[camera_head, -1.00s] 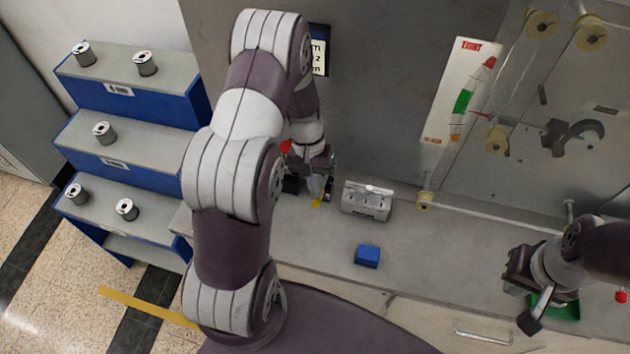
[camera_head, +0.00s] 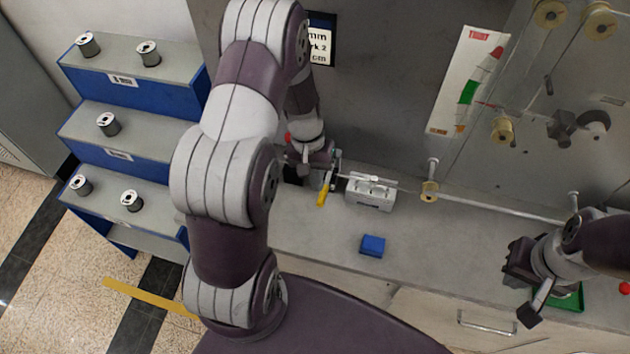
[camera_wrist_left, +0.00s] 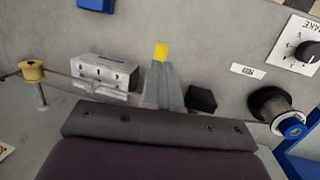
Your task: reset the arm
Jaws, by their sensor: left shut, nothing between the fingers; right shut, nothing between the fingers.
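My left arm rises large through the middle left of the head view and bends down to the bench. My left gripper (camera_head: 324,170) is shut and empty, close above a yellow-tipped grey piece (camera_head: 322,196) on the bench. I cannot make out its fingertips clearly. In the left wrist view, the yellow-tipped piece (camera_wrist_left: 161,52) stands beyond the dark edge of my wrist, apart from it as far as I can see. My right gripper (camera_head: 530,316) is shut and empty at the lower right, over a green tray (camera_head: 573,299).
A silver clamp block (camera_head: 370,194) stands right of the yellow-tipped piece, near a roller post (camera_head: 430,188). A blue block (camera_head: 373,246) lies on the open bench (camera_head: 320,237). A black block (camera_wrist_left: 201,98) stands close by. Stepped blue shelves (camera_head: 140,91) hold several spools at left.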

